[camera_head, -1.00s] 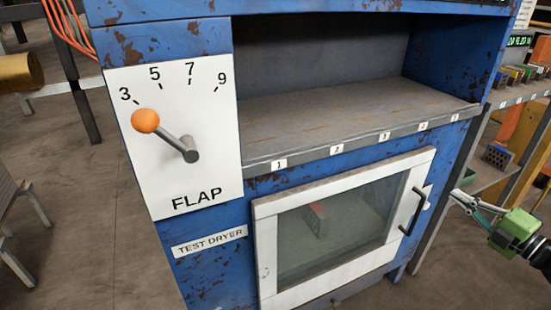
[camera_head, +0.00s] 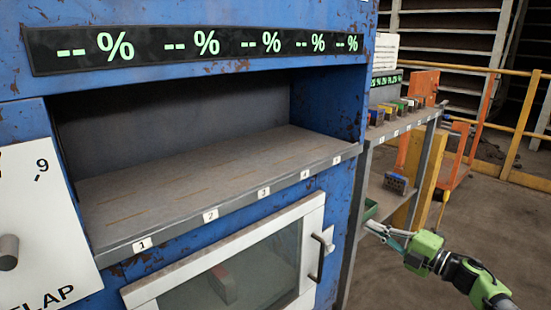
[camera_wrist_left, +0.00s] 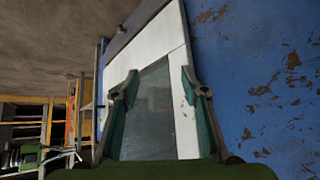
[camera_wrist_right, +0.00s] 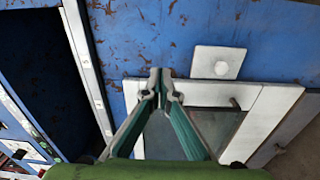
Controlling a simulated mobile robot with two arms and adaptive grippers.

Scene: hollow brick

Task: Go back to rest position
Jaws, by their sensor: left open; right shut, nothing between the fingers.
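My right gripper (camera_head: 376,230) is at the lower right of the head view, beside the blue test dryer (camera_head: 340,110) and apart from the dark handle (camera_head: 321,262) of its white door (camera_head: 155,291). In the right wrist view its fingers (camera_wrist_right: 160,80) meet at the tips, shut and empty, with the dryer front behind them. My left gripper is outside the head view. In the left wrist view its fingers (camera_wrist_left: 160,88) stand apart, open and empty, facing the closed door with its glass pane (camera_wrist_left: 150,115).
The dryer's numbered shelf (camera_head: 190,180) is empty beneath a display (camera_head: 200,45) showing dashes. A flap dial panel (camera_head: 40,220) is at the left. A rack (camera_head: 405,122) with small coloured blocks stands to the right. Open floor (camera_head: 500,220) and a yellow railing (camera_head: 510,125) lie beyond.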

